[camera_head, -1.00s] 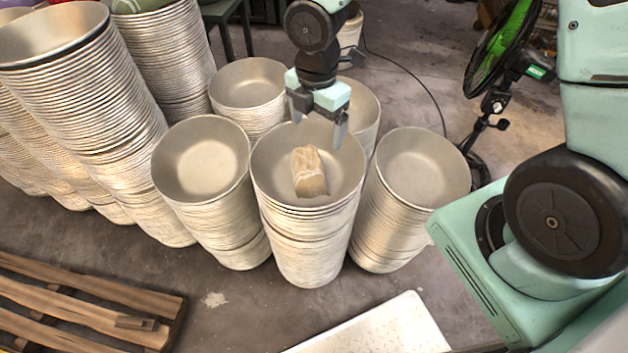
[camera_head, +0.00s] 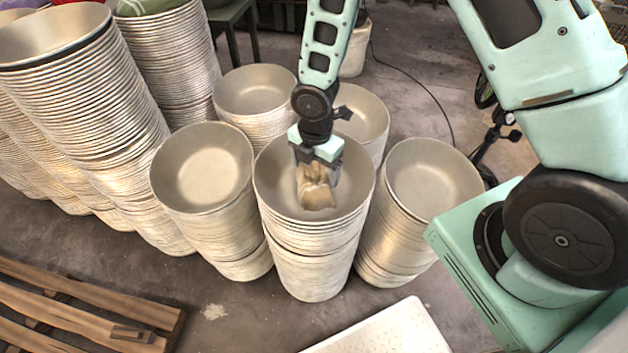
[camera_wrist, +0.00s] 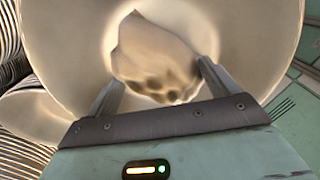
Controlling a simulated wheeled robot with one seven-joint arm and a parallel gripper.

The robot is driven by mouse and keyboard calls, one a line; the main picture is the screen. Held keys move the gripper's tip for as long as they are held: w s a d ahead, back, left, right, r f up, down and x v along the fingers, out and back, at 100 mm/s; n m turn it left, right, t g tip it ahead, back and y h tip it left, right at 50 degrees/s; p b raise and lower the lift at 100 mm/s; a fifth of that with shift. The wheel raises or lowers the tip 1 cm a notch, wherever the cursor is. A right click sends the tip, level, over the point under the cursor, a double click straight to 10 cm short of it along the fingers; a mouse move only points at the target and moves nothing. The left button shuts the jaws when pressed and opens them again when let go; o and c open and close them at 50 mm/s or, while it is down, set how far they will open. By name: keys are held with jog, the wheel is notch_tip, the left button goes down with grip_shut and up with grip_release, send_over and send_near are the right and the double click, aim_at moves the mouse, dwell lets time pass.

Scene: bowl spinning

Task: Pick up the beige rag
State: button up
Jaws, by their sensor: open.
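The beige rag (camera_head: 317,190) lies crumpled inside the top bowl (camera_head: 272,172) of the front middle stack. My gripper (camera_head: 318,172) is lowered into that bowl, over the far part of the rag. In the wrist view, my gripper (camera_wrist: 155,80) is open, with one finger on each side of the rag (camera_wrist: 155,62). Contact between the fingers and the rag cannot be told. The gripper hides part of the rag in the head view.
Bowl stacks stand close on the left (camera_head: 202,168) and right (camera_head: 432,180), with more behind. Taller stacks (camera_head: 75,85) rise at far left. A wooden pallet (camera_head: 80,310) lies at front left, and a pale panel (camera_head: 390,335) at the front.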

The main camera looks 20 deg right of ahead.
aim_at(315, 180)
notch_tip(315, 180, down, 4)
jog(key=shift+s+a+f, duration=0.1)
jog(key=shift+s+f, duration=0.05)
jog(key=shift+f, duration=0.05)
jog(key=c, duration=1.1)
jog(key=shift+o, duration=0.2)
notch_tip(315, 180, up, 10)
jog(key=shift+r+p, duration=0.1)
jog(key=shift+p, duration=0.4)
jog(key=shift+o, duration=0.4)
